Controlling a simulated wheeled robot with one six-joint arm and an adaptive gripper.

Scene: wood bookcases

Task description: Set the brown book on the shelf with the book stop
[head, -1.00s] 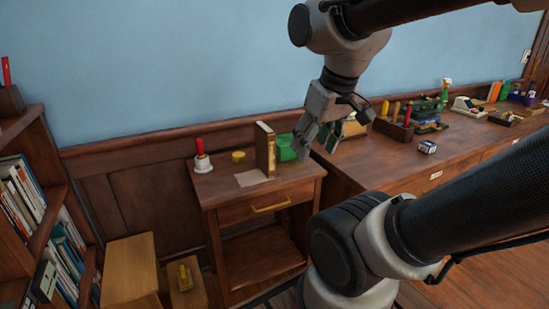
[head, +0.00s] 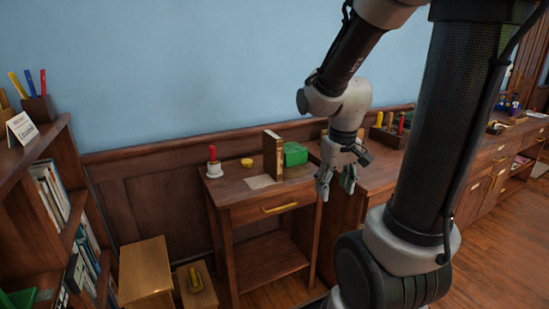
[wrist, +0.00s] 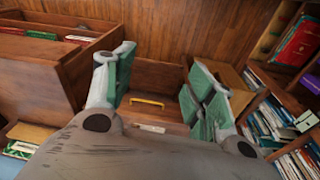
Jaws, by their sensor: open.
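The brown book (head: 273,155) stands upright on the small wooden side table (head: 240,194), its pale page edges showing at one side. My gripper (head: 336,184) is open and empty, its fingers pointing down, to the right of the book and apart from it. In the wrist view my open gripper's green-padded fingers (wrist: 160,88) have nothing between them, and the brown book does not show there. A wooden bookcase (head: 62,140) with rows of books stands at the far left. I cannot make out a book stop on its shelves.
A red-handled bell (head: 214,165), a yellow round item (head: 247,162) and a green object (head: 295,153) share the side table. Low wooden boxes (head: 147,262) stand between table and bookcase. A long counter (head: 375,172) runs to the right.

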